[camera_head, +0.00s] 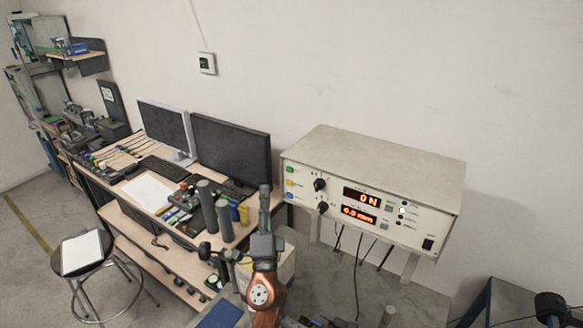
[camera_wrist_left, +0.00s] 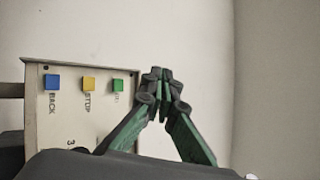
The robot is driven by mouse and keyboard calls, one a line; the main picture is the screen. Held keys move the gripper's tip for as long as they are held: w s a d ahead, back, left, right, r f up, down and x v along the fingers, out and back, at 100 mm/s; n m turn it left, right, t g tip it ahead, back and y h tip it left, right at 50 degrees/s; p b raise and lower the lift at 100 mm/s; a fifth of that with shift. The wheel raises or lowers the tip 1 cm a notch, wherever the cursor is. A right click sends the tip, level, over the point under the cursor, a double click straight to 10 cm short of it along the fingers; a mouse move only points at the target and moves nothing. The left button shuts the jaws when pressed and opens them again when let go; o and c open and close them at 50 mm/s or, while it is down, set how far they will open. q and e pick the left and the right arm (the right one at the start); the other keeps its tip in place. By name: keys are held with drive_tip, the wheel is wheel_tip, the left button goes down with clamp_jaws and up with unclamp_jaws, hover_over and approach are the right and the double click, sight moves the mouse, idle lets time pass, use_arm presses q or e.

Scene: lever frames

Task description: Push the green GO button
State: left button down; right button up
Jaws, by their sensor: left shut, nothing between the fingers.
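The white control box (camera_head: 375,160) has a front panel with three square buttons at its left end. The green button (camera_head: 290,169) is at the top of the column, above the yellow button (camera_head: 289,183) and the blue button (camera_head: 289,196). My left gripper (camera_head: 265,192) is shut and empty, pointing up, left of the buttons in the head view. In the left wrist view its fingertips (camera_wrist_left: 161,78) appear right of the green button (camera_wrist_left: 118,85), with a visible gap. The depth between fingertips and panel is unclear. The green button's label is partly hidden by the gripper.
The panel also has black knobs (camera_head: 320,184) and lit red displays (camera_head: 362,198). Left of the box is a desk with monitors (camera_head: 231,150), grey cylinders (camera_head: 207,204) and small items. A stool (camera_head: 84,254) stands at the left. Cables hang below the box.

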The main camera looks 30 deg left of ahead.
use_arm(q)
drive_tip(key=b, duration=0.3)
approach(285, 162)
drive_tip(key=shift+w+a+r, duration=1.05)
drive_tip(key=shift+a+r, duration=0.1)
drive_tip(key=shift+r, duration=0.25)
use_arm(e)
drive_tip(key=f, duration=0.3)
drive_tip(key=shift+s+a, duration=0.2)
drive_tip(key=shift+s, duration=0.2)
drive_tip(key=shift+d, duration=0.2)
use_arm(q)
drive_tip(key=shift+w, duration=0.15)
use_arm(e)
drive_tip(key=shift+s+f, duration=0.1)
use_arm(q)
drive_tip(key=shift+w, duration=0.35)
use_arm(e)
drive_tip(key=shift+f, duration=0.2)
